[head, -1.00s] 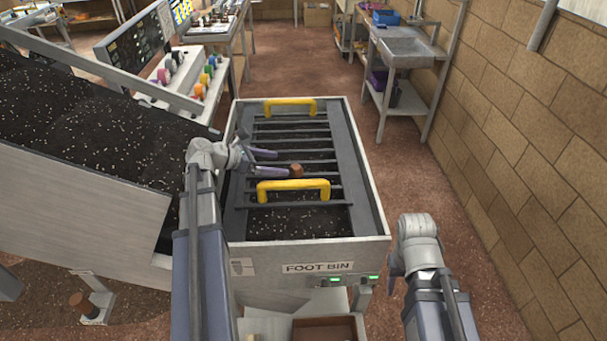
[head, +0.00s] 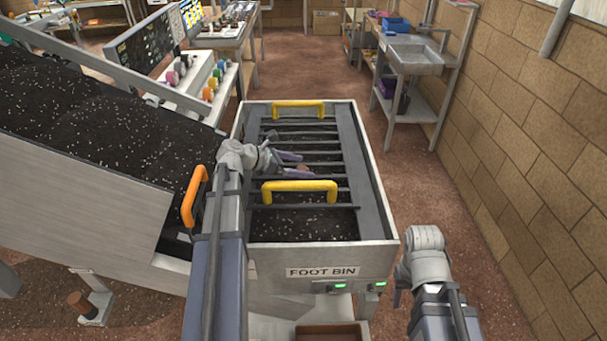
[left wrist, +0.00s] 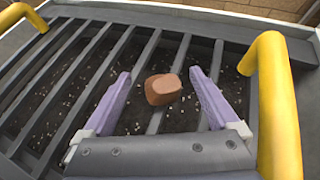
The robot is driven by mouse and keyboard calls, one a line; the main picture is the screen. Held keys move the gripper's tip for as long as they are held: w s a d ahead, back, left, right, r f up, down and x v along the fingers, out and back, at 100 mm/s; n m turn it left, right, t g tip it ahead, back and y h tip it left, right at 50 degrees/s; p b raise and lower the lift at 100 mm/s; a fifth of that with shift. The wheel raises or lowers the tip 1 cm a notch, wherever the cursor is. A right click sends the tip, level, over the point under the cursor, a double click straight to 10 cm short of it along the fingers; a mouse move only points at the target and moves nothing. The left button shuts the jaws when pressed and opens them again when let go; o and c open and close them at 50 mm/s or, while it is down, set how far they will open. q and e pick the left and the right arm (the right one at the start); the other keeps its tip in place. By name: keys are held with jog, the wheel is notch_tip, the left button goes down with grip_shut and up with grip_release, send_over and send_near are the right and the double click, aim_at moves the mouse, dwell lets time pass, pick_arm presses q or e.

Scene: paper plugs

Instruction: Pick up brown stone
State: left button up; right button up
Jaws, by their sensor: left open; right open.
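The brown stone (head: 302,169) rests on the dark bars of the grate over the foot bin. In the left wrist view the reddish-brown stone (left wrist: 163,89) sits between the two purple fingers, with a gap on each side. My left gripper (head: 299,164) is open around it, behind the near yellow handle; its fingers partly hide the stone in the head view. It also shows in the left wrist view (left wrist: 160,75). My right gripper (head: 398,296) is at the right of the bin, empty, its fingers mostly hidden by the wrist.
Yellow handles stand on the grate at the near (head: 299,190) and far (head: 298,108) ends; the near one is close to my left gripper. The foot bin's rim (head: 322,255) surrounds the grate. An orange handle (head: 194,196) stands by a sloped soil chute at left.

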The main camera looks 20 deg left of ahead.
pick_arm(q)
jog(key=shift+w+d+f, duration=0.4)
jog(key=shift+w, duration=0.05)
jog(key=shift+c, duration=0.2)
grip_shut()
